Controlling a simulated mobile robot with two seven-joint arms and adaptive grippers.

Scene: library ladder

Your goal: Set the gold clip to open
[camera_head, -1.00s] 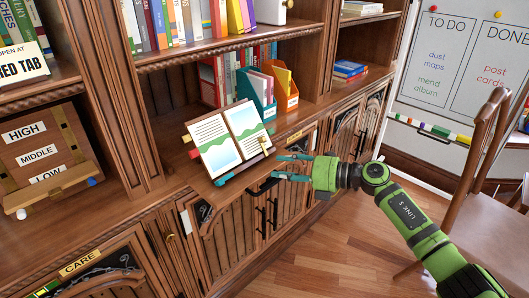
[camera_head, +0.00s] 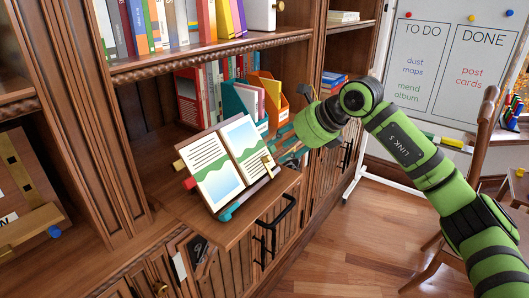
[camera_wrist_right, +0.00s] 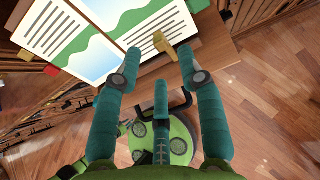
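The gold clip (camera_head: 268,162) sits at the right edge of an open picture book (camera_head: 222,160), which leans on a stand on the pulled-out wooden shelf. The clip also shows in the right wrist view (camera_wrist_right: 163,45), over the page's edge. I cannot tell whether it is open or shut. My right gripper (camera_head: 282,145) comes in from the right, its teal fingers close to the clip. In the wrist view my right gripper (camera_wrist_right: 158,64) has its fingers spread, with the clip just beyond and between the tips. No contact is clear. My left gripper is not in view.
Red (camera_head: 190,183) and teal (camera_head: 230,213) pieces stick out around the book. A teal file box (camera_head: 240,103) and an orange one stand behind it. A black handle (camera_head: 276,210) hangs below the shelf. A chair (camera_head: 476,145) stands at right; the floor between is clear.

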